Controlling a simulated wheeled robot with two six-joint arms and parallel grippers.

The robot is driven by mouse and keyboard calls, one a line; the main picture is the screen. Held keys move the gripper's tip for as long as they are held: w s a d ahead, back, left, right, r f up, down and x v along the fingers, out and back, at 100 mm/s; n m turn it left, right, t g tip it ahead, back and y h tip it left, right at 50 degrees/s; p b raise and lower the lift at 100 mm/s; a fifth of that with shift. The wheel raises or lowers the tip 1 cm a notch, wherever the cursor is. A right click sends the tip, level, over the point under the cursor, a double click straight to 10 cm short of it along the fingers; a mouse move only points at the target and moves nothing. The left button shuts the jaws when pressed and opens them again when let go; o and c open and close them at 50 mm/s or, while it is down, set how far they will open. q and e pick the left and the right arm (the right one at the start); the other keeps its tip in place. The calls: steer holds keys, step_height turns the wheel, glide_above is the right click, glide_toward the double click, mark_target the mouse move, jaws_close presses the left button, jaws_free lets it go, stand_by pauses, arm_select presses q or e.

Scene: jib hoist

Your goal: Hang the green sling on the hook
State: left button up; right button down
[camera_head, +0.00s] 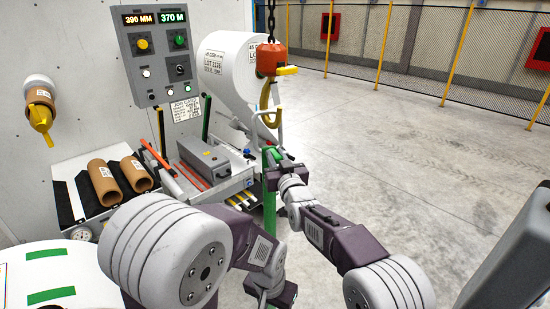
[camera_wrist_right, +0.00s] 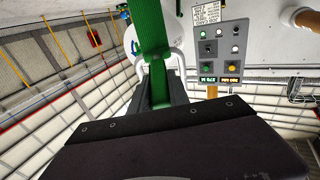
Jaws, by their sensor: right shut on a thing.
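The green sling (camera_head: 269,190) hangs down as a flat strap from my right gripper (camera_head: 274,158). In the right wrist view the green strap (camera_wrist_right: 154,50) runs between the dark fingers (camera_wrist_right: 160,95), which are shut on it. The yellow hook (camera_head: 269,106) hangs under an orange block (camera_head: 271,60) on a chain (camera_head: 271,22). In the head view the hook appears just above my right gripper; the depth gap is unclear. The sling's upper end is partly hidden by the gripper. My left gripper (camera_head: 284,294) is low at the bottom middle, and its fingers cannot be made out.
A large white roll (camera_head: 228,75) is behind the hook, with a thin grey loop (camera_head: 255,122) below the hook. A control panel (camera_head: 158,50) is on the wall. A bench with brown cores (camera_head: 104,180) and a grey box (camera_head: 205,160) stands left. Open floor (camera_head: 400,150) is right.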

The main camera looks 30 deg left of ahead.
steer(key=shift+f, duration=0.2)
steer(key=shift+d+r, duration=0.1)
steer(key=shift+s+d+f+b, duration=0.15)
steer(key=shift+f+b, duration=0.3)
steer(key=shift+b, duration=0.25)
steer(key=shift+s+d+f+b, duration=0.15)
steer(key=shift+d+f+b, duration=0.2)
steer(key=shift+b, duration=0.4)
steer(key=shift+r, duration=0.1)
steer(key=shift+s, duration=0.1)
